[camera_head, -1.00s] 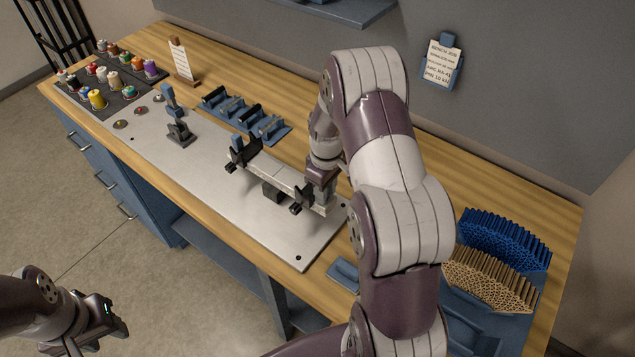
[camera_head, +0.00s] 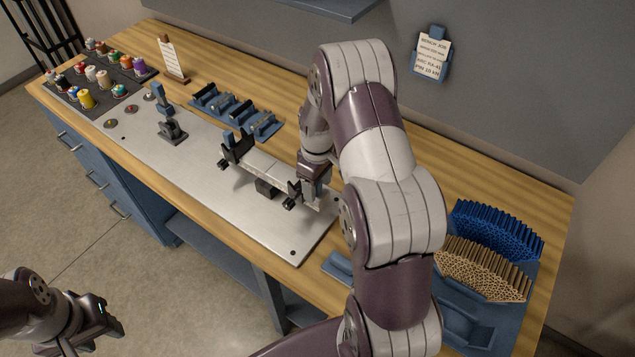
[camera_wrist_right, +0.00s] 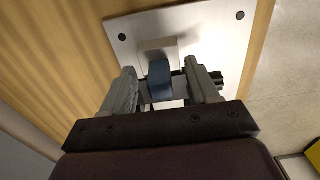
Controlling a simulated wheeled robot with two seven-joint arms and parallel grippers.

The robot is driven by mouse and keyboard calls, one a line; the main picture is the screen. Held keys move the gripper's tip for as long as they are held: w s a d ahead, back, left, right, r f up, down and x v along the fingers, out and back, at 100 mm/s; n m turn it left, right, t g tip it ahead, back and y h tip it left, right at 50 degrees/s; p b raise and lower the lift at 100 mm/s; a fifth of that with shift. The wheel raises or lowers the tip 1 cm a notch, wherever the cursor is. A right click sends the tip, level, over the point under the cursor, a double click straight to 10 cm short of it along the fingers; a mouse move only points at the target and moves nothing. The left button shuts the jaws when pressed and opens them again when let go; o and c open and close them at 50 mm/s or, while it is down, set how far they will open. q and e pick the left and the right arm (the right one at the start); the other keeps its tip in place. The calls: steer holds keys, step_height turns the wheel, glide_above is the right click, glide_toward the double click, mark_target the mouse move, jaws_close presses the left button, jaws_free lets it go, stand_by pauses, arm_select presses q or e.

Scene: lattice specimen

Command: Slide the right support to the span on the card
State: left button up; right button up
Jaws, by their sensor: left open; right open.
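The right support (camera_head: 293,193) is a dark bracket with a knob, near the right end of the pale rail (camera_head: 262,168) on the metal plate. The left support (camera_head: 237,147) stands at the rail's other end. My right gripper (camera_head: 312,197) is down at the right support, which it partly hides. In the right wrist view, its open fingers (camera_wrist_right: 172,85) stand on either side of a blue block (camera_wrist_right: 159,78); contact cannot be told. The card (camera_head: 432,55) hangs on the back wall, its small print not clearly readable. My left gripper (camera_head: 112,327) is open and empty, off the bench's front.
The metal plate (camera_head: 215,180) also carries a dark stand with a blue top (camera_head: 170,125). Behind it lies a blue rack of dark parts (camera_head: 235,110). Spools (camera_head: 86,98) and a white sheet (camera_head: 172,60) are at far left. Blue and tan tube bundles (camera_head: 485,265) are at right.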

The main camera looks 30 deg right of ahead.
steer(key=shift+r, duration=0.1)
step_height(320, 180, up, 6)
steer(key=p, duration=0.5)
step_height(320, 180, up, 12)
steer(key=b, duration=0.1)
steer(key=shift+r, duration=0.25)
steer(key=shift+c, duration=0.3)
stand_by(1.7)
